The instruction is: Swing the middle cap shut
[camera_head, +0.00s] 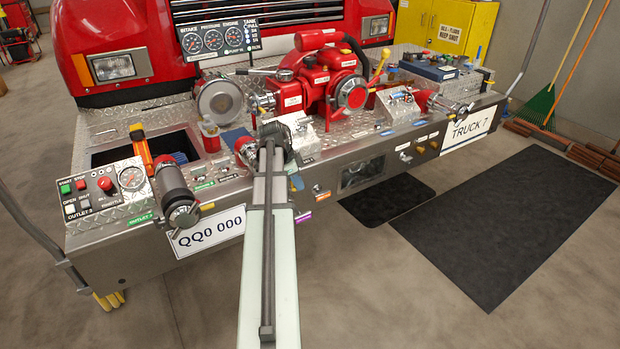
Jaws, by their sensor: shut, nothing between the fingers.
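The middle outlet, with a red collar (244,147), is on the bumper's front edge. My arm reaches up from the bottom of the picture, and my gripper (273,135) is shut and empty just right of this outlet. My gripper and arm hide much of the outlet's right side and front. I cannot make out the middle cap clearly, or how far open it is. The left outlet (174,190) carries a metal cap (184,216) at its front end. The right outlet (440,103) is at the far right of the bumper.
A sloped metal panel (300,128) stands close right of my gripper. Behind are the red pump (325,82) and a round metal disc (219,99). A control panel (105,190) is at left. The floor in front is open, with dark mats (505,225) at right.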

